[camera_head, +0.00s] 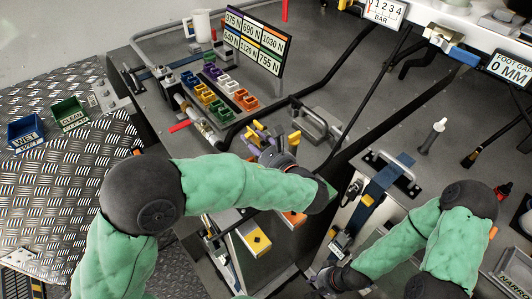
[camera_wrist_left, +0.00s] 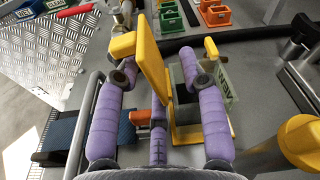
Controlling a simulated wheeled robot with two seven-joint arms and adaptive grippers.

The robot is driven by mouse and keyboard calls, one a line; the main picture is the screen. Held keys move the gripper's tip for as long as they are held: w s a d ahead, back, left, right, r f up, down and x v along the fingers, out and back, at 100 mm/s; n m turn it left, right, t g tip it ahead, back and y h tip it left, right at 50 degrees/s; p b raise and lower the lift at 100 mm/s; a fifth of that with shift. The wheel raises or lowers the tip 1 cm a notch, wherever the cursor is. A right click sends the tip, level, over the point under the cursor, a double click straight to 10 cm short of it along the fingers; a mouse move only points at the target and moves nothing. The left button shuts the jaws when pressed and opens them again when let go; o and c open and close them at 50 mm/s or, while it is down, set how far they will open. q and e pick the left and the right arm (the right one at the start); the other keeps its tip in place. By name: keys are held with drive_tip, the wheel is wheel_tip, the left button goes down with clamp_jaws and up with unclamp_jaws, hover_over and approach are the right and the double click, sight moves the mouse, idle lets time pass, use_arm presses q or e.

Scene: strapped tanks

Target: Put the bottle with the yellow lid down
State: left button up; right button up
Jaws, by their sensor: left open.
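My left gripper (camera_head: 262,139) is over the middle of the grey bench in the head view. In the left wrist view its purple fingers (camera_wrist_left: 160,85) are spread apart. A yellow upright plate (camera_wrist_left: 153,65) and an open grey-green box (camera_wrist_left: 185,92) with a yellow base show between and behind the fingers; I cannot tell whether they touch. A rounded yellow piece (camera_wrist_left: 302,140) is right of the fingers, also in the head view (camera_head: 294,138). I cannot make out a bottle with a yellow lid for certain. My right gripper (camera_head: 325,281) is low in the head view, its jaws unclear.
Several coloured trays (camera_head: 223,88) stand behind my left gripper, before a force sign (camera_head: 254,45). A metal handle (camera_head: 315,124) is to its right. A white bottle-shaped thing (camera_head: 432,137) and a blue strap (camera_head: 372,193) are further right. Blue (camera_head: 25,132) and green (camera_head: 69,113) bins are left.

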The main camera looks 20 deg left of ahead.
use_arm(q)
clamp_jaws()
idle(0.4)
